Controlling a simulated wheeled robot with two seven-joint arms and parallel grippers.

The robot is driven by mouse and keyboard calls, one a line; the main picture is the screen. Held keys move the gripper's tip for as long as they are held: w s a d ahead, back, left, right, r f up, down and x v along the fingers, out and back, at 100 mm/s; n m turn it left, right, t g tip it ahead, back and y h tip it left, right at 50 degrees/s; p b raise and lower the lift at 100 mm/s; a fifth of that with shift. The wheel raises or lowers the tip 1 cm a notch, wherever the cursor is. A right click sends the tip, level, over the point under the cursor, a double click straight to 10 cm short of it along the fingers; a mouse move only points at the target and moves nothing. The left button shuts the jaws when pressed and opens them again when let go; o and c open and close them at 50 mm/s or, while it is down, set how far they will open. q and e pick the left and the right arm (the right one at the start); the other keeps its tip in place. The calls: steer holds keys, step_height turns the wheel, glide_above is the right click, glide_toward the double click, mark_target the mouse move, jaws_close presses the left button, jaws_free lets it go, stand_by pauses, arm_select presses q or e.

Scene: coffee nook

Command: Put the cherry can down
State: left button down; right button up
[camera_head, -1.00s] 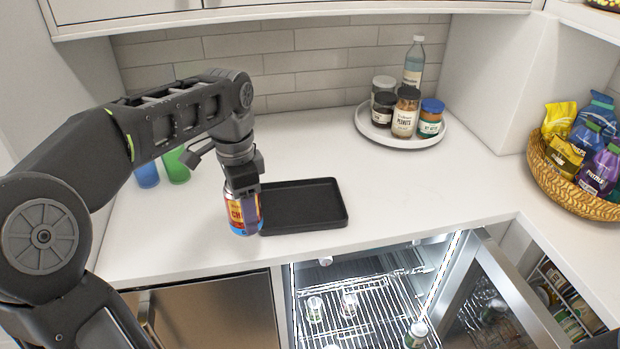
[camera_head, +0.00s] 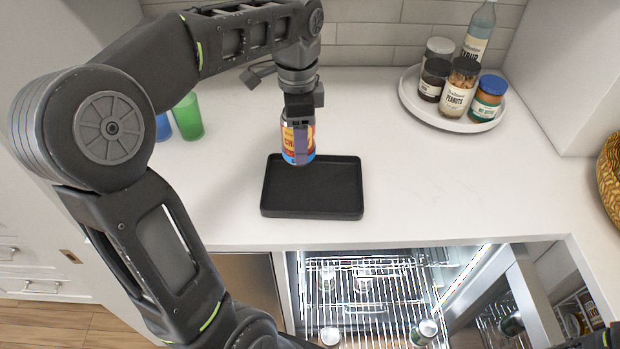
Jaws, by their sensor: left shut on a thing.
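The cherry can (camera_head: 296,146) has a red, yellow and blue label and is upright. My left gripper (camera_head: 300,122) is shut on its upper part from above. The can is over the back part of a black rectangular tray (camera_head: 312,206) on the white counter. I cannot tell whether its base touches the tray. The tray holds nothing else that I can see. My right gripper is not in view.
A round white tray (camera_head: 408,100) with several jars and a bottle stands at the back right. Green (camera_head: 187,116) and blue (camera_head: 163,127) cups stand behind my left arm. An open lit fridge (camera_head: 375,290) with cans is below the counter. A woven basket (camera_head: 611,175) is at right.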

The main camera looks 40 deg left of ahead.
arm_select(q)
steer(key=shift+f+p, duration=0.3)
steer(key=shift+f, duration=2.45)
steer(key=shift+f, duration=1.9)
steer(key=shift+c, duration=2.1)
jaws_free()
steer(key=shift+f, duration=0.15)
step_height(320, 180, up, 12)
steer(key=shift+r, duration=0.2)
